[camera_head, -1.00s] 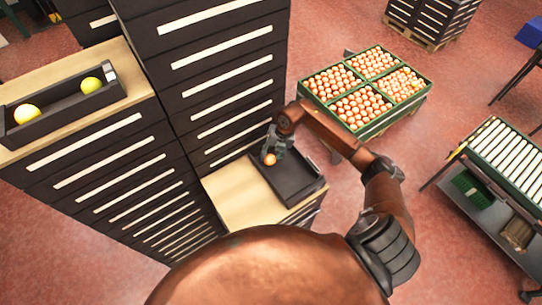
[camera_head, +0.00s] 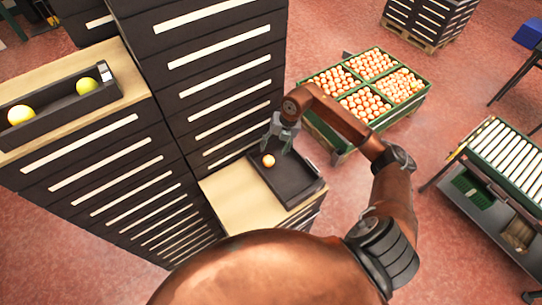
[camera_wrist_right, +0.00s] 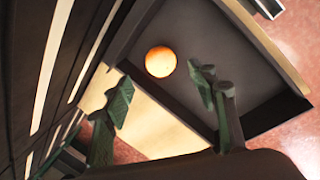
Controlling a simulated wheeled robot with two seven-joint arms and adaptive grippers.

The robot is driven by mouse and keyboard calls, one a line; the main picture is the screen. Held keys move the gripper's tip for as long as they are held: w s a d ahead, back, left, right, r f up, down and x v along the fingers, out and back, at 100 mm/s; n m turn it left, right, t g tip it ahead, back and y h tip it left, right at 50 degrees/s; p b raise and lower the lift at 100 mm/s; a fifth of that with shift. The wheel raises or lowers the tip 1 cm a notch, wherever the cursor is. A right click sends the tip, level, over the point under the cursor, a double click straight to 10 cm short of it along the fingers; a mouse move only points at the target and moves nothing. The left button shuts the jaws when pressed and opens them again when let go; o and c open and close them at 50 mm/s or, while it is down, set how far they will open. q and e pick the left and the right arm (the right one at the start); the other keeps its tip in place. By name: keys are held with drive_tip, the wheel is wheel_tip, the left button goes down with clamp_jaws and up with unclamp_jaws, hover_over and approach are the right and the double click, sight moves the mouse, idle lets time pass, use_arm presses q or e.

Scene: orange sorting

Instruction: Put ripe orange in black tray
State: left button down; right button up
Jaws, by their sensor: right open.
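An orange fruit (camera_head: 268,160) lies inside the black tray (camera_head: 303,196) on the low wooden-topped cabinet, near one corner. In the right wrist view the orange (camera_wrist_right: 160,61) rests on the floor of the tray (camera_wrist_right: 270,92), close to its walls. My right gripper (camera_head: 281,137) is above the tray. In the wrist view its two green fingers (camera_wrist_right: 162,92) are spread and empty, with the orange apart from them. My left gripper is not in view.
A dark long tray (camera_head: 55,110) on the left cabinet holds a yellow-orange fruit (camera_head: 20,115) and a greenish one (camera_head: 87,86). A tall drawer cabinet (camera_head: 215,65) stands beside my right gripper. Green crates of oranges (camera_head: 365,88) and a roller table (camera_head: 500,157) stand beyond.

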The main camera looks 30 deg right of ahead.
drive_tip(key=v, duration=0.5)
drive_tip(key=shift+b, duration=0.35)
